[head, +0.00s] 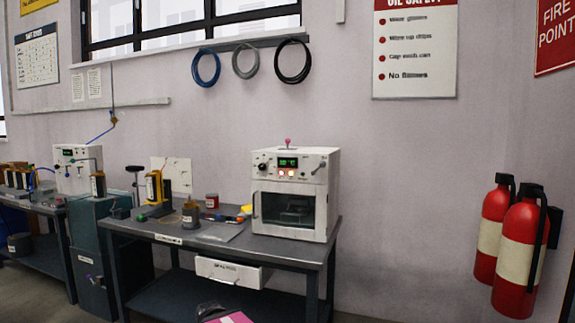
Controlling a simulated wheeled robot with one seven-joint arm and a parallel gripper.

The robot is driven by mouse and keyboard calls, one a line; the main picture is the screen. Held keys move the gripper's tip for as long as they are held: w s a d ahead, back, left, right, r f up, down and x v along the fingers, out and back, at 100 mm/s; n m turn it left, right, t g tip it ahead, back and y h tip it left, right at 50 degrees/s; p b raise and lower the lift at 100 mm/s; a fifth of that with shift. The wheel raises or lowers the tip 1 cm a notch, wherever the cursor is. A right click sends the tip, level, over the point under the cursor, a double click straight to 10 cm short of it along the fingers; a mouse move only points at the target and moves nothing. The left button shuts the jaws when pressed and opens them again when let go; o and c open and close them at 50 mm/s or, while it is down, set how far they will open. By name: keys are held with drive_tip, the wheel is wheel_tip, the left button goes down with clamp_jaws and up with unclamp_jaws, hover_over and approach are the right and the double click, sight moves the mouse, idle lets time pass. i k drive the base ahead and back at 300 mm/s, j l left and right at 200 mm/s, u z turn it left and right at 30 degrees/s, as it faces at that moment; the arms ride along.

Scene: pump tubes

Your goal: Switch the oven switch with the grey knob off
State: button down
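A white oven (328,190) with a dark glass door stands on the right end of a metal workbench. Its upper front panel has a black round dial (262,167) at the left, a green-lit display (288,162) in the middle and small lit buttons (286,173) below. A small grey lever or knob (319,167) juts out at the panel's right side; its on or off position is too small to tell. A pink knob (288,141) stands on top of the oven. My gripper is not in view.
The workbench (262,246) holds small tools, a grey can (190,216) and a red can (212,200) left of the oven. A white drawer (232,272) hangs below. Red fire extinguishers (519,258) hang on the right wall. A pink object (236,318) shows at the bottom edge.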

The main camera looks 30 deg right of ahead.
sight(322, 164)
drive_tip(key=z, duration=1.35)
